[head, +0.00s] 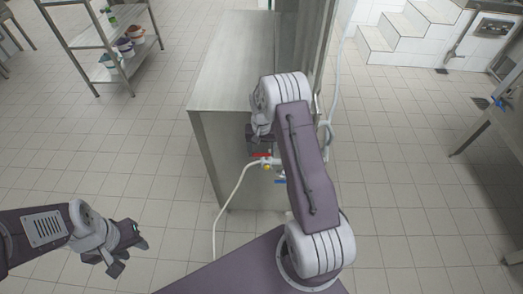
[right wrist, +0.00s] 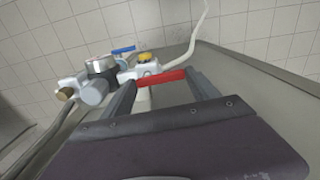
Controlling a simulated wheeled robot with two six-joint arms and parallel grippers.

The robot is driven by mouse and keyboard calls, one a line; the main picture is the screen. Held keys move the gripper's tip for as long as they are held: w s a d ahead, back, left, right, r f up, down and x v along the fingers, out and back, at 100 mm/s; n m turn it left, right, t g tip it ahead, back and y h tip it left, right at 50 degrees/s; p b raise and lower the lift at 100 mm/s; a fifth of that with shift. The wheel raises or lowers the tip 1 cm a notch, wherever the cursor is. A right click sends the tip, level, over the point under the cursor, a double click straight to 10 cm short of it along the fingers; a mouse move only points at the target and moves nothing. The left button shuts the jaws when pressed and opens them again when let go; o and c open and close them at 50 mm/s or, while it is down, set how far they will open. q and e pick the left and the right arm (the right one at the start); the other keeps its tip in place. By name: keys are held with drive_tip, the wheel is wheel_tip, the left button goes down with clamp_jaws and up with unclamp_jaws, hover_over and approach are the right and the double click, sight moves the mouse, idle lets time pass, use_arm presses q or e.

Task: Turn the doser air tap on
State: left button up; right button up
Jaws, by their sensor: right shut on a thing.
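The air tap's red lever handle (right wrist: 162,77) lies crosswise between the two fingers of my right gripper (right wrist: 166,88) in the right wrist view. The gripper is shut on it. In the head view the red handle (head: 262,155) shows just below my right gripper (head: 261,146), at the side of the steel cabinet; the wrist partly hides the gripper. The white valve body (right wrist: 138,72) is behind the handle, with a yellow knob (right wrist: 146,57) and a blue lever (right wrist: 123,50) near it. My left gripper (head: 128,254) is open and empty over the floor at lower left.
A steel cabinet (head: 228,70) stands beside the tap. A white hose (head: 226,197) runs from the valve to the floor. A round gauge (right wrist: 100,65) and fittings sit left of the handle. A shelf rack (head: 88,40) stands at upper left. The tiled floor at left is clear.

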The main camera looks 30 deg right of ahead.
sight(261, 154)
drive_tip(key=shift+w+m, duration=0.1)
drive_tip(key=shift+m, duration=0.3)
drive_tip(key=o, duration=1.4)
drive_tip(key=shift+c, duration=0.2)
wheel_tip(261, 154, up, 9)
